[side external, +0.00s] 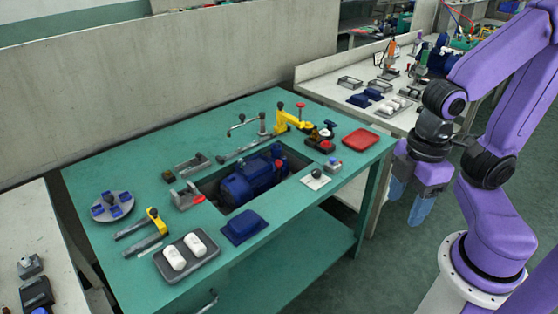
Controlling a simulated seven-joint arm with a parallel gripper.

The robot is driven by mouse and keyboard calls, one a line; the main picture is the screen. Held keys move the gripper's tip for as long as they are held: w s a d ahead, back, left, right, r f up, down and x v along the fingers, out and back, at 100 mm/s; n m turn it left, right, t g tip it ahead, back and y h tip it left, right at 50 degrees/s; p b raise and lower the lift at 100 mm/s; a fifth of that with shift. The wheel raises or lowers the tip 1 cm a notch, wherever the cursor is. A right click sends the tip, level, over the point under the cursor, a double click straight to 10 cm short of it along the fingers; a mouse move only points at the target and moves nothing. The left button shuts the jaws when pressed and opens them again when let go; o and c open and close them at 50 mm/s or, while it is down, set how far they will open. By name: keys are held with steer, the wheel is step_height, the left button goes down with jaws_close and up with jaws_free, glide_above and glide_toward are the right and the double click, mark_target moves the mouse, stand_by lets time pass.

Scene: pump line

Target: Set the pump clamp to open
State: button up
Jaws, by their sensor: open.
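A dark blue pump (253,178) sits in a rectangular recess in the green bench. A yellow clamp-like arm (292,120) with red-tipped ends stands behind the recess, toward the right. A grey bracket with a red tip (187,197) sits at the recess's left edge. A second yellow-handled fixture (156,221) stands at the front left. I cannot tell which of these is the pump clamp, nor its setting. My gripper (408,198) has blue fingers, spread apart and empty. It hangs pointing down to the right of the bench, clear of all the fixtures.
The bench (110,178) also holds a red tray (361,140), a blue block (244,227), a grey tray with white cylinders (208,259) and a round disc with blue pieces (112,207). A grey wall (130,90) stands behind. Another bench stands at the back right.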

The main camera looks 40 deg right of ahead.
steer(key=shift+c, duration=0.6)
steer(key=w+a+m+y, duration=0.1)
steer(key=w+a, duration=0.3)
steer(key=w, duration=0.7)
steer(key=m+t+y, duration=0.2)
steer(key=m+t, duration=0.1)
glide_above(279, 160)
steer(key=s+d, duration=0.4)
steer(key=s, duration=0.1)
step_height(279, 160, down, 6)
steer(key=x, duration=1.7)
steer(key=shift+w+d+f, duration=0.15)
steer(key=shift+d, duration=0.15)
